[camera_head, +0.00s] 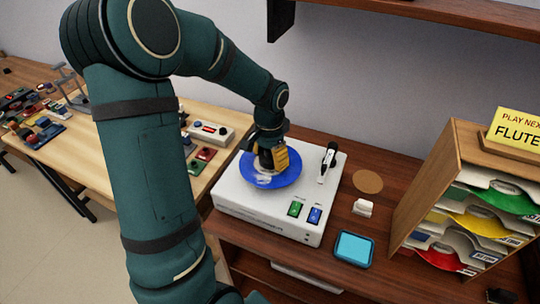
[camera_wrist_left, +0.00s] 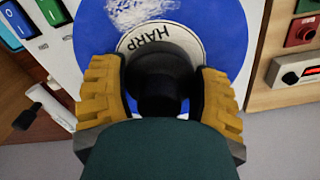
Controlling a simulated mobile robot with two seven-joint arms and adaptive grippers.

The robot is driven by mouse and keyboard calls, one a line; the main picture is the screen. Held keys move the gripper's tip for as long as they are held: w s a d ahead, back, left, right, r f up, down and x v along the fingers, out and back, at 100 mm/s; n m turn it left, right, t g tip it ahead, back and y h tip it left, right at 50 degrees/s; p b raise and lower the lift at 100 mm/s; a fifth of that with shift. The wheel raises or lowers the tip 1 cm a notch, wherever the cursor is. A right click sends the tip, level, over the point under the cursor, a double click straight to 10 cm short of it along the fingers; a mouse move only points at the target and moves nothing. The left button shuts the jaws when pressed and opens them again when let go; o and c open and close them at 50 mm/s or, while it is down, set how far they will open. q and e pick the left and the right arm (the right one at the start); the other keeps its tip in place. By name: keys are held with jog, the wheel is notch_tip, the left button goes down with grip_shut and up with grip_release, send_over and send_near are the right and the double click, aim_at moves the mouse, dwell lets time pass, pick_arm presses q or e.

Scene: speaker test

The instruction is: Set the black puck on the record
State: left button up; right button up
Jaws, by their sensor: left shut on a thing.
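My left gripper (camera_head: 272,158) is over the middle of the blue record (camera_head: 288,177), which lies on the white record player (camera_head: 240,197). In the left wrist view, its yellow fingers (camera_wrist_left: 160,88) are shut on the black puck (camera_wrist_left: 158,64) from both sides. The puck is over the record's white centre label (camera_wrist_left: 135,42), which reads "HARP" and is partly hidden. I cannot tell whether the puck touches the record. A whitish patch (camera_wrist_left: 140,10) shows on the blue surface. My right gripper is not in view.
The tonearm (camera_head: 327,162) stands right of the record. Green (camera_head: 295,209) and blue (camera_head: 314,215) switches are at the player's front. A round brown mat (camera_head: 368,182), a small white block (camera_head: 362,207) and a teal tray (camera_head: 354,248) lie right. A wooden record rack (camera_head: 425,190) stands beyond.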

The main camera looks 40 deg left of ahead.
pick_arm(q)
jog(key=shift+f, duration=0.25)
dwell(0.4)
jog(key=o, duration=1.4)
jog(key=shift+r, duration=0.1)
jog(key=shift+r+p, duration=1.9)
jog(key=shift+r, duration=0.5)
